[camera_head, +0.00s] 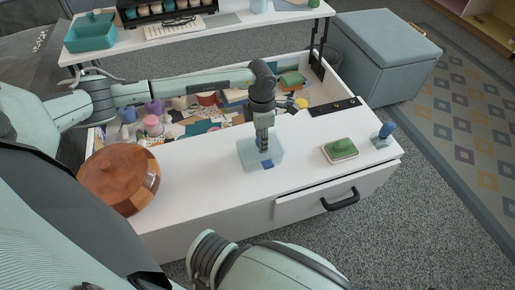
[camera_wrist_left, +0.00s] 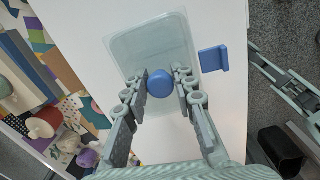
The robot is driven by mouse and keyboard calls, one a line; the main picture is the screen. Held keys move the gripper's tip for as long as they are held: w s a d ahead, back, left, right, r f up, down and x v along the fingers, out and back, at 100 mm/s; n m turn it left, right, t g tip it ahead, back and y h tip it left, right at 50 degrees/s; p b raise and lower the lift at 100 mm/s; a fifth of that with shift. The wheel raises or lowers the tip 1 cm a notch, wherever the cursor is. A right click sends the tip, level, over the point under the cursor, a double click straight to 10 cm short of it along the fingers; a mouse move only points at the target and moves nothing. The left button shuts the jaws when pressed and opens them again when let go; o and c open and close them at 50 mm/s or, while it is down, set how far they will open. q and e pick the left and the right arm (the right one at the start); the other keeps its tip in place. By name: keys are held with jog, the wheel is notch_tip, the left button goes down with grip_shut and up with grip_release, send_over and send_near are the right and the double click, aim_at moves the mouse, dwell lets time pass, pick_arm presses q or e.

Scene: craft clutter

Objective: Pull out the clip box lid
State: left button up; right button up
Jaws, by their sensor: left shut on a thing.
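The clip box (camera_head: 247,157) is a pale, see-through box standing on the white tabletop. Its clear lid (camera_wrist_left: 160,45) carries a round blue knob (camera_wrist_left: 160,84). A blue clip (camera_head: 268,164) sits at the box's near side; it also shows in the left wrist view (camera_wrist_left: 213,59). My left gripper (camera_head: 264,148) points down over the box, shut on the blue knob, with one finger on each side of it. In the head view the fingers hide the knob. I cannot tell whether the lid is apart from the box.
A round wooden pot (camera_head: 120,180) stands left of the box. A green item on a small tray (camera_head: 341,150) and a blue-handled piece (camera_head: 385,132) stand to the right. Behind is an open compartment of craft clutter (camera_head: 190,110). The front drawer (camera_head: 300,204) is slightly open.

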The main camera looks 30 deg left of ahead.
pick_arm(q)
jog(key=shift+s+a+f, duration=0.25)
jog(key=shift+s+f, duration=0.2)
jog(key=shift+f, duration=0.2)
grip_shut()
jog(key=shift+r+p, duration=0.4)
jog(key=shift+r, duration=0.1)
jog(key=shift+r, duration=0.2)
jog(key=shift+w+r+p, duration=0.15)
jog(key=shift+r+p, duration=0.15)
jog(key=shift+r, duration=0.05)
jog(key=shift+w+d+r+p, duration=0.15)
jog(key=shift+r+p, duration=0.8)
jog(key=shift+r, duration=0.55)
jog(key=shift+r, duration=0.1)
